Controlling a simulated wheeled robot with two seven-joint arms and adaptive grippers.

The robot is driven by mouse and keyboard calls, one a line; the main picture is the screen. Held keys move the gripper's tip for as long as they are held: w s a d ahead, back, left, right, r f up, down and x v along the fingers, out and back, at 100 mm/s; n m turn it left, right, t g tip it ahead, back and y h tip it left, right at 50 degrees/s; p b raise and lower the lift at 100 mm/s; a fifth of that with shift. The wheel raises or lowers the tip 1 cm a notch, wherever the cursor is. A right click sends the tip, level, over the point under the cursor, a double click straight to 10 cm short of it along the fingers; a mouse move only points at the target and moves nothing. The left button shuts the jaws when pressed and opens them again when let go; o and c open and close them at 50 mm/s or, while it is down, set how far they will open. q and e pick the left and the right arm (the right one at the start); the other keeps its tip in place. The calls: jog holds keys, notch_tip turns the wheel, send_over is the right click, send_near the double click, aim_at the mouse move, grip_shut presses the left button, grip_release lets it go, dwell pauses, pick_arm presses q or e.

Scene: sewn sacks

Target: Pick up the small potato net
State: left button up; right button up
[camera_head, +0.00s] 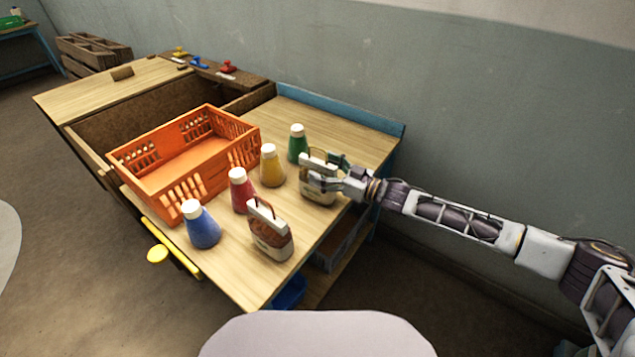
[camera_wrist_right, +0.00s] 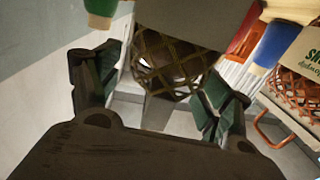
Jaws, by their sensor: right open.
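A small net bag (camera_head: 318,190) with a pale top band stands near the right edge of the table. In the right wrist view its dark mesh (camera_wrist_right: 165,62) shows brown contents and lies between my green-padded fingers. My right gripper (camera_head: 332,172) is open around the upper part of this bag; I cannot tell whether the fingers touch it. A second net bag (camera_head: 270,232), with reddish mesh, a white top band and a handle, stands nearer the front edge. It also shows at the right of the wrist view (camera_wrist_right: 298,88). My left gripper is not in view.
Blue (camera_head: 202,228), red (camera_head: 241,192), yellow (camera_head: 271,168) and green (camera_head: 297,147) bottles with white caps stand in a row left of the bags. An orange crate (camera_head: 185,165) is beyond them. Bare tabletop (camera_head: 345,135) lies behind the gripper.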

jog(key=shift+x, duration=1)
jog(key=shift+a, duration=0.1)
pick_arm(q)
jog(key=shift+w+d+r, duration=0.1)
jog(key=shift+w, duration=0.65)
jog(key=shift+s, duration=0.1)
